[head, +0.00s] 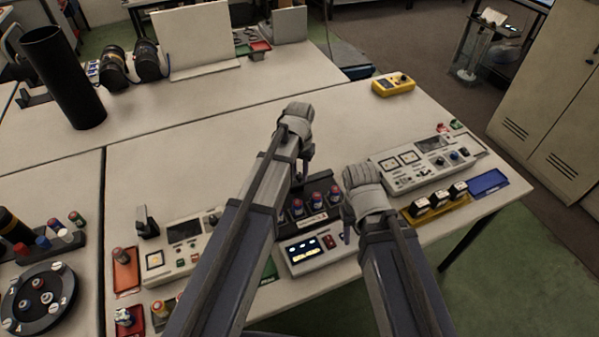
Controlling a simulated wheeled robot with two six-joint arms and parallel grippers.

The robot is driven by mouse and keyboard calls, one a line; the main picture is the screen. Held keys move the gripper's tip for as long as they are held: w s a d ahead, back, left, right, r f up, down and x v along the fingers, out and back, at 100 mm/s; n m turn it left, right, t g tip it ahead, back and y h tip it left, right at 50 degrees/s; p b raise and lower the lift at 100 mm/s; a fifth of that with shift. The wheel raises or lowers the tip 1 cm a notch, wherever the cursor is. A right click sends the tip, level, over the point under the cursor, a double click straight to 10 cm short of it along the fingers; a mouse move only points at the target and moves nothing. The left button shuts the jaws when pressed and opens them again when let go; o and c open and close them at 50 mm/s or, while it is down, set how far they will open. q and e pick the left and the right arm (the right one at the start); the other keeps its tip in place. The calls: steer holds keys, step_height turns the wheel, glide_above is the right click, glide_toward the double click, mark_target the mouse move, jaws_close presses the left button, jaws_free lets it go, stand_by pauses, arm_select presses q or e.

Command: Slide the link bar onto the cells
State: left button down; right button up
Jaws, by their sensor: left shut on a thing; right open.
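Several cells (317,200) with blue and red tops stand in a row in a dark holder (316,221) at the middle of the near table. My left gripper (301,168) is at the back left of this row, close above it. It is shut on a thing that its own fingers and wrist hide. I cannot make out the link bar anywhere. My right gripper (347,224) is open and empty at the right end of the holder. I cannot tell whether it touches the holder.
A white device with a lit display (304,249) stands in front of the holder. A white instrument panel (425,163) and a yellow tray (437,207) of dark-and-white blocks lie right. A grey meter box (185,245) stands left. The table behind is clear up to a yellow meter (393,84).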

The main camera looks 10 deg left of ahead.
arm_select(q)
steer(key=shift+s, duration=0.1)
steer(key=s+d, duration=0.3)
steer(key=s, duration=0.2)
steer(key=shift+d, duration=0.25)
steer(key=shift+s, duration=0.15)
steer(key=c, duration=0.7)
jaws_free()
steer(key=shift+d, duration=0.1)
steer(key=shift+o, duration=0.2)
steer(key=shift+r, duration=0.1)
